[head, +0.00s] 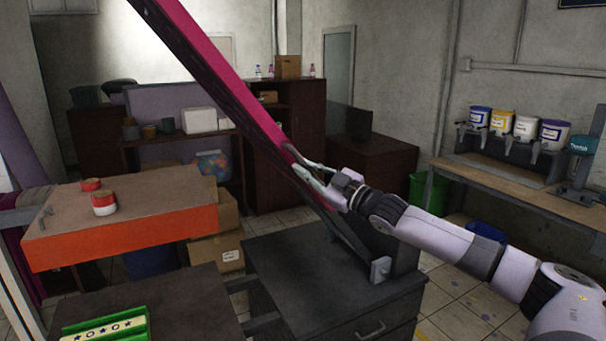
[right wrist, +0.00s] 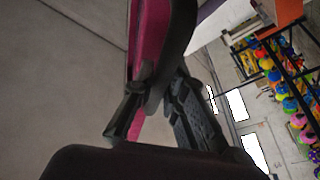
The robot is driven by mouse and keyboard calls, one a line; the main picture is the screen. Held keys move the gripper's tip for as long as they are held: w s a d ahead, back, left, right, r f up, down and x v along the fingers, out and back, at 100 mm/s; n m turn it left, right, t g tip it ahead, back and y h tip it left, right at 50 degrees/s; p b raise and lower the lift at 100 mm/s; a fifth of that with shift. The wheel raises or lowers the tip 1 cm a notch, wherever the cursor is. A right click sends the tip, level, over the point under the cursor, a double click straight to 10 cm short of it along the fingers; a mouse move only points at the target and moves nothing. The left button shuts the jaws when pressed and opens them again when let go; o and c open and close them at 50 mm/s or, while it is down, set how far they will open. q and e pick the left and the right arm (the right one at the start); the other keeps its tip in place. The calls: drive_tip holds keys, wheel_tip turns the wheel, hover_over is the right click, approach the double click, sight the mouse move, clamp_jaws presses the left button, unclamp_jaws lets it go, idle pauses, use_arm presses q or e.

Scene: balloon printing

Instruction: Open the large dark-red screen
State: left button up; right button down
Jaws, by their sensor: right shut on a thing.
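The large dark-red screen (head: 222,68) is raised at a steep slant, seen nearly edge-on in the head view. Its frame runs from the top left down to a hinge (head: 380,268) on a dark grey cabinet. My right gripper (head: 303,170) is shut on the edge of this screen, on its lower half. In the right wrist view the fingers (right wrist: 150,110) are closed around the magenta-red frame (right wrist: 150,35); the dark fingers hide part of it. My left gripper is in neither view.
A green tray (head: 105,325) lies on a dark surface at the front. A bench (head: 510,188) with paint buckets (head: 525,127) stands at right.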

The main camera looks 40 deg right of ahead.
drive_tip(key=shift+f, duration=0.15)
drive_tip(key=c, duration=1.6)
unclamp_jaws()
drive_tip(key=shift+d, duration=0.1)
drive_tip(key=shift+s+f, duration=0.1)
drive_tip(key=shift+s, duration=0.05)
drive_tip(key=v, duration=1.1)
drive_tip(key=shift+s, duration=0.4)
drive_tip(key=shift+d, duration=0.1)
